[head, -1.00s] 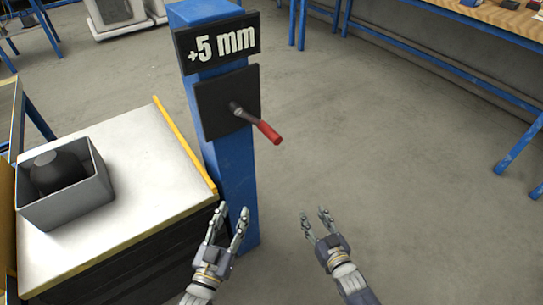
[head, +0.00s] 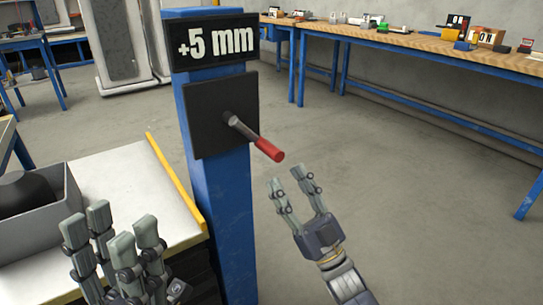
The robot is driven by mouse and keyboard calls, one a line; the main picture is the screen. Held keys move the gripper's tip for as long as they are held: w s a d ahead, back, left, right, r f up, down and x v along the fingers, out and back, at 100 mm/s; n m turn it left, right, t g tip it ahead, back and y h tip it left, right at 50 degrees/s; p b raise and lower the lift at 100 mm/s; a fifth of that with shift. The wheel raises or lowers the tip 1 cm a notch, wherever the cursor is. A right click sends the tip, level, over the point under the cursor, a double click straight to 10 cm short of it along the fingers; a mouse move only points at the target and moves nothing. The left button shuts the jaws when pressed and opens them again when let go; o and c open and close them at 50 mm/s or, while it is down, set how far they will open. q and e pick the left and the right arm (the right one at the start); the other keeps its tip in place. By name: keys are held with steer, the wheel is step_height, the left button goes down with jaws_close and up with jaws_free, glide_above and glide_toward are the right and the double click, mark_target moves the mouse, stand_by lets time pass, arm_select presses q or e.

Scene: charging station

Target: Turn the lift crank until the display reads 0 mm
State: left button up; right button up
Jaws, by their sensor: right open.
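The lift crank has a grey arm (head: 240,127) and a red grip (head: 269,150). It sticks out of a black plate on the blue post and points right and slightly down. The black display (head: 215,47) above it reads +5 mm. My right gripper (head: 287,180) is open and empty, just below and right of the red grip, apparently apart from it. My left gripper (head: 112,226) is at the lower left in front of the worktop, its fingers raised and spread, with nothing seen between them.
The blue post (head: 221,205) stands beside a white worktop (head: 118,172) with a yellow edge strip. A grey bin (head: 72,198) sits on the worktop, partly behind my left gripper. A long workbench (head: 430,45) with small items runs along the back right. The floor right of the post is clear.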

mark_target(271, 151)
steer(key=b+x, duration=0.1)
steer(key=x, duration=0.7)
steer(key=shift+f, duration=0.1)
steer(key=shift+c, duration=0.2)
jaws_close()
